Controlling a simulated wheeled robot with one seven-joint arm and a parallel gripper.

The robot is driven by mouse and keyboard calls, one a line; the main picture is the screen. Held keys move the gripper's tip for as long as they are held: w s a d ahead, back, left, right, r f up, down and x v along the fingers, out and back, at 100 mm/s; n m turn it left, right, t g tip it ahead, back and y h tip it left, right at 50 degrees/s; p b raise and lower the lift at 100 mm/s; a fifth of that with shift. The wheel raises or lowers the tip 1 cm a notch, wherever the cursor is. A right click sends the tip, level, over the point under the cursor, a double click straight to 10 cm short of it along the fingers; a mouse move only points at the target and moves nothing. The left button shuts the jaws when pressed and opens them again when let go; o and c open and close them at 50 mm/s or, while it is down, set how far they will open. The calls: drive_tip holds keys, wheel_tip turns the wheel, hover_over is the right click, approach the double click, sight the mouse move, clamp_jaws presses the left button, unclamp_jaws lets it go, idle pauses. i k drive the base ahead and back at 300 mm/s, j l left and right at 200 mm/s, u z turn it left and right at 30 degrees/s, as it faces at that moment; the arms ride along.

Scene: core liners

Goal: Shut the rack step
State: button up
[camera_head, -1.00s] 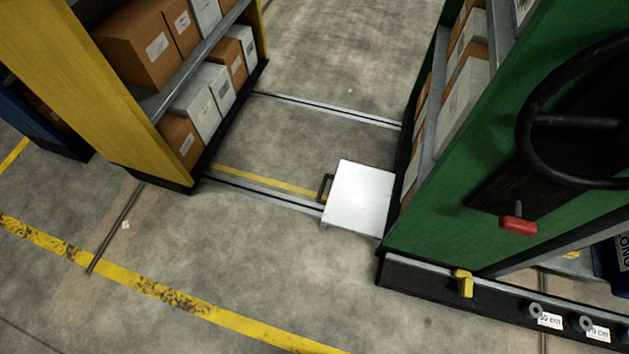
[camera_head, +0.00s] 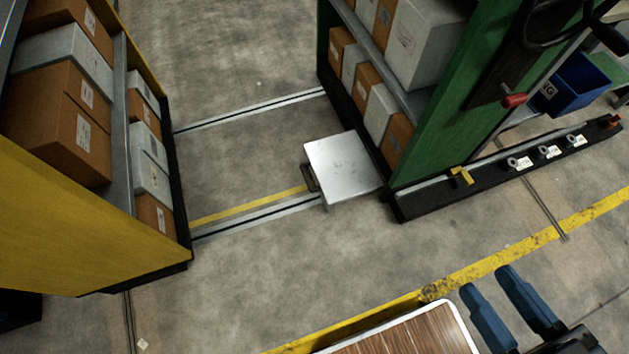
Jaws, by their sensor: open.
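The rack step (camera_head: 343,165) is a flat pale metal plate sticking out low from the base of the green rack (camera_head: 437,135) into the aisle. A dark handle (camera_head: 310,177) sits on its left edge, facing the yellow rack. My gripper (camera_head: 497,302) shows at the bottom right, with two blue fingers spread apart and nothing between them. It is well away from the step, on the near side of the yellow floor line.
A yellow rack (camera_head: 70,210) with boxes stands left across the aisle. Floor rails (camera_head: 250,215) cross the aisle. A black base with ring tags (camera_head: 550,152) runs right of the green rack. A wood-topped surface (camera_head: 415,335) is at the bottom. The aisle floor is mostly clear.

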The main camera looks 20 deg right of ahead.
sight(342, 169)
drive_tip(key=k, duration=0.95)
drive_tip(key=i+u, duration=0.25)
drive_tip(key=i, duration=0.25)
drive_tip(key=i+l+u, duration=0.15)
drive_tip(key=i+u, duration=0.15)
drive_tip(key=i, duration=0.2)
drive_tip(key=i+l+u, duration=0.25)
drive_tip(key=i, duration=0.25)
drive_tip(key=i+l+u, duration=0.25)
drive_tip(key=i+l, duration=0.15)
drive_tip(key=i, duration=0.1)
